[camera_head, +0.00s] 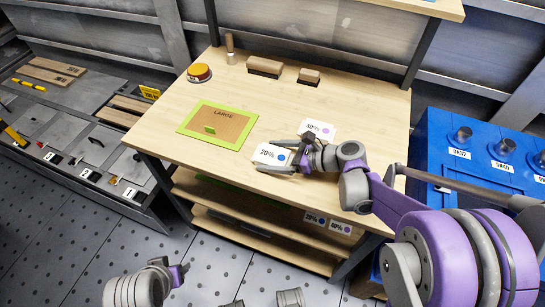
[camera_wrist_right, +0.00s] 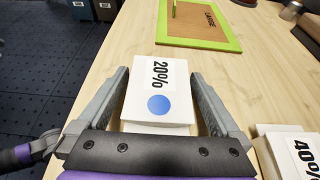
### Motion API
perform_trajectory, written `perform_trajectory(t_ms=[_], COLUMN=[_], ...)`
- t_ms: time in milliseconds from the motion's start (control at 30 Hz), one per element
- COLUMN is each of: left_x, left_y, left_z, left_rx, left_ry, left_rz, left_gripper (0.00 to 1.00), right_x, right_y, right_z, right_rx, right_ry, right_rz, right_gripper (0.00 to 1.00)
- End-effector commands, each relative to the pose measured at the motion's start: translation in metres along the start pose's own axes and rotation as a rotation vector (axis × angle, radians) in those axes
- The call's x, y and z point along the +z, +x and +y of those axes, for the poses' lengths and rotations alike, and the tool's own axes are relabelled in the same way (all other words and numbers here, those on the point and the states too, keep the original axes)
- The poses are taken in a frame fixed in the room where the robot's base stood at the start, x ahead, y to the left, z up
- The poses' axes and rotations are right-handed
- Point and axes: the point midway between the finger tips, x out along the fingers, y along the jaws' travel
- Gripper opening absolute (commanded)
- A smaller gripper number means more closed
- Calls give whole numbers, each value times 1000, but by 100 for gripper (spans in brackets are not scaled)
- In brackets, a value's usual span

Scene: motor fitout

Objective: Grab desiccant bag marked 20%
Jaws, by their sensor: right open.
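A white desiccant bag marked 20% with a blue dot (camera_head: 270,154) lies on the wooden table near its front edge. It also shows in the right wrist view (camera_wrist_right: 158,95). My right gripper (camera_head: 268,156) is open, with one finger on each side of this bag; slim gaps show between fingers and bag in the wrist view (camera_wrist_right: 160,78). A second white bag marked 40% (camera_head: 318,129) lies just behind the gripper, partly covered by it. My left arm shows low in the head view, but its fingers are not clear.
A green-framed board marked LARGE (camera_head: 217,126) lies left of the bags on the table (camera_head: 240,90). A yellow-orange round object (camera_head: 199,72) and wooden blocks stand at the back. Labels 20% and 40% show on the lower front shelf. A blue cabinet (camera_head: 450,185) stands right.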

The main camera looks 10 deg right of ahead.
Motion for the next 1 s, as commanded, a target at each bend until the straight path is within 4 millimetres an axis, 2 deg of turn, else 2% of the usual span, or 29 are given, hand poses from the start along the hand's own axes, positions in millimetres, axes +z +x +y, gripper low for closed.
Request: perform_trajectory(t_ms=[100, 500, 533, 800, 867, 1000], left_x=[0, 0, 0, -1, -2, -5], left_y=[0, 0, 0, -2, -4, -11], left_z=[0, 0, 0, 0, 0, 0], left_rx=[0, 0, 0, 0, 0, 0], left_ry=[0, 0, 0, 0, 0, 0], left_rz=[0, 0, 0, 0, 1, 4], left_gripper=[50, 50, 50, 50, 50, 50], right_x=[0, 0, 0, 4, 10, 35], right_y=[0, -1, -1, -2, -5, -15], right_z=[0, 0, 0, 0, 1, 1], right_rx=[0, 1, 1, 1, 0, 0], right_ry=[0, 0, 0, 0, -1, -1], right_rz=[0, 0, 0, 0, 0, -1], right_gripper=[98, 26, 23, 22, 22, 22])
